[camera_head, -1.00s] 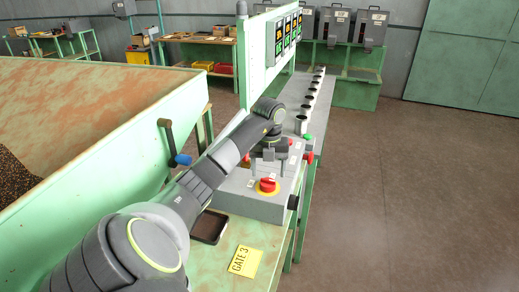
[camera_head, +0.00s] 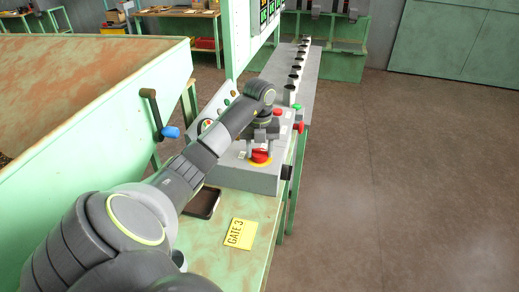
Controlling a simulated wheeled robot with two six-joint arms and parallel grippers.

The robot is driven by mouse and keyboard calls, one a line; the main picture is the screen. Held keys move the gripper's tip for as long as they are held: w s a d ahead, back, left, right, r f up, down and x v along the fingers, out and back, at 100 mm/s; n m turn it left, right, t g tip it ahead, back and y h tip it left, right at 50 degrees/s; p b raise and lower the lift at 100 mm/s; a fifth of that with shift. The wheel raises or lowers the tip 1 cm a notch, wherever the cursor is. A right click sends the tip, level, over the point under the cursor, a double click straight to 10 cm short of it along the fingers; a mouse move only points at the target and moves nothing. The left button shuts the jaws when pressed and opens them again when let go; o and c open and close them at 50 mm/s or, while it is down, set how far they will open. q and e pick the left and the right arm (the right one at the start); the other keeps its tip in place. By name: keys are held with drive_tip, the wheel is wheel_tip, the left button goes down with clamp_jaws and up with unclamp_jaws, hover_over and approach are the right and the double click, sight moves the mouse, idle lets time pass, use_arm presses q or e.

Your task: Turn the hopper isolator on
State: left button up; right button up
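A red rotary knob on a yellow round plate, which looks like the hopper isolator (camera_head: 260,160), sits on the near end of a grey control box. My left gripper (camera_head: 261,146) points down right at the knob, with its fingers at the knob's upper part. The fingers hide part of the knob, and whether they are closed on it is too small to tell. The knob's on and off marks cannot be read. My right gripper is not in view.
Red and green buttons (camera_head: 297,107) stand on the grey box (camera_head: 241,178). A crank with a blue handle (camera_head: 170,132) is left of my arm. A yellow "GATE 3" card (camera_head: 239,233) and a dark tray (camera_head: 203,204) lie on the green bench. Open floor lies to the right.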

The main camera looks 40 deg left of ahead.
use_arm(q)
drive_tip(key=shift+c, duration=0.7)
drive_tip(key=shift+m, duration=0.4)
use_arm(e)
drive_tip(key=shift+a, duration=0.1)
use_arm(q)
drive_tip(key=shift+m, duration=0.9)
drive_tip(key=m, duration=0.4)
drive_tip(key=shift+m, duration=0.3)
drive_tip(key=m, duration=0.4)
drive_tip(key=shift+a, duration=0.1)
drive_tip(key=shift+m, duration=2.4)
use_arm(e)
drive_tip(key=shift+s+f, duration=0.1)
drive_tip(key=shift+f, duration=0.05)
